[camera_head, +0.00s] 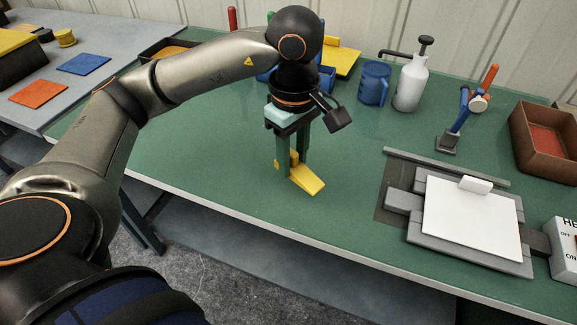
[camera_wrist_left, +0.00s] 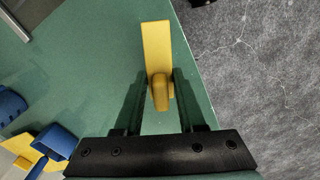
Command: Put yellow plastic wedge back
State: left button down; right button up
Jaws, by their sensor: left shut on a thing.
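The yellow plastic wedge (camera_head: 307,182) is at the green table's front edge area, below my left gripper (camera_head: 291,162). My left gripper points down and is shut on the wedge's raised grip. The wedge's flat tapered part sticks out toward the front right. In the left wrist view the wedge (camera_wrist_left: 156,45) extends beyond the two dark green fingers (camera_wrist_left: 160,88), with its grip between them. I cannot tell whether its underside touches the table. My right gripper does not show.
Blue and yellow items stand behind my gripper. The table around the wedge is clear.

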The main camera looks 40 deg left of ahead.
pick_arm(q)
send_over(289, 180)
jog(key=f, duration=0.5)
jog(key=shift+s+d+f, duration=0.2)
jog(key=shift+d+f, duration=0.05)
jog(key=f, duration=0.4)
jog(key=shift+w+a, duration=0.25)
jog(key=shift+a, duration=0.05)
jog(key=shift+f, duration=0.1)
jog(key=shift+f, duration=0.2)
jog(key=c, duration=0.5)
grip_release()
jog(key=shift+r, duration=0.1)
notch_tip(289, 180, up, 12)
jog(key=shift+r, duration=0.2)
